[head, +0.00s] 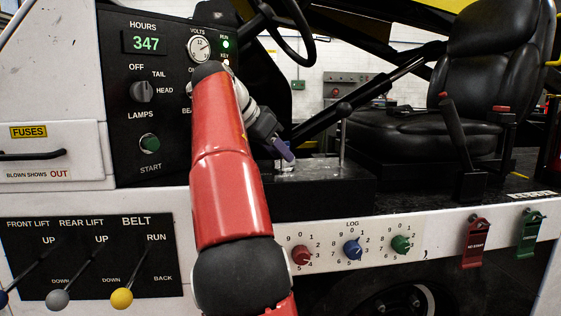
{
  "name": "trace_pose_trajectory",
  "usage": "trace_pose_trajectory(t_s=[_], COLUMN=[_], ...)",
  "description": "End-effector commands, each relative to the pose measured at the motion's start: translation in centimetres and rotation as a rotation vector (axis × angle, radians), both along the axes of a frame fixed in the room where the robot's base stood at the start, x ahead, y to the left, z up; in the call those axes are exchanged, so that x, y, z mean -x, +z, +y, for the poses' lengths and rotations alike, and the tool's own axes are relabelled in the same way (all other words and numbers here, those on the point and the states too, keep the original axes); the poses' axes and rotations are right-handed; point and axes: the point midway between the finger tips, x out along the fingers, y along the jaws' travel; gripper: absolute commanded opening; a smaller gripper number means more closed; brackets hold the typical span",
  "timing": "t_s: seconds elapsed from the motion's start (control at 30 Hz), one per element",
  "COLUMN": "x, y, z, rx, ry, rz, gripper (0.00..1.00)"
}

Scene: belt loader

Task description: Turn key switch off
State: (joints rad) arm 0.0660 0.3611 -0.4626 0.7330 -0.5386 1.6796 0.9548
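The black control panel (120,100) stands at the left in the head view. Its "KEY" label (224,55) shows near the top right, under a lit green "RUN" lamp (225,44). A small light spot shows just below the "KEY" label. The key switch itself cannot be made out; my red arm covers much of the panel's right side. My gripper (284,151) is right of the panel, above the grey metal plate by the seat, apart from the panel. Its purple fingertips point down and right. I cannot tell whether they are open or shut.
The lamps knob (142,92) and green start button (150,143) are on the panel's left. Lift and belt levers (122,297) stand below. Three coloured dials (352,249) line the white ledge. A black seat (450,90), steering wheel (290,30) and upright lever (342,130) lie right.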

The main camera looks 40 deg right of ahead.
Motion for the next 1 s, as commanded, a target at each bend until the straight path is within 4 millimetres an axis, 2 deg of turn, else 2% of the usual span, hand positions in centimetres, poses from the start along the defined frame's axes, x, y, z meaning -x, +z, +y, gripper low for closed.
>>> trace_pose_trajectory(t_s=[0.1,0.43,0.73,1.0], x=[0.03,0.02,0.01,0.03], y=[-0.95,-1.13,-1.14,-1.17], z=[-0.83,-1.15,-1.14,-1.12], rx=[0.000,-0.001,-0.001,-0.001], ry=[0.000,0.001,0.002,0.010], rz=[0.000,0.000,0.001,0.000], gripper=[0.37,0.37,0.00,0.00])
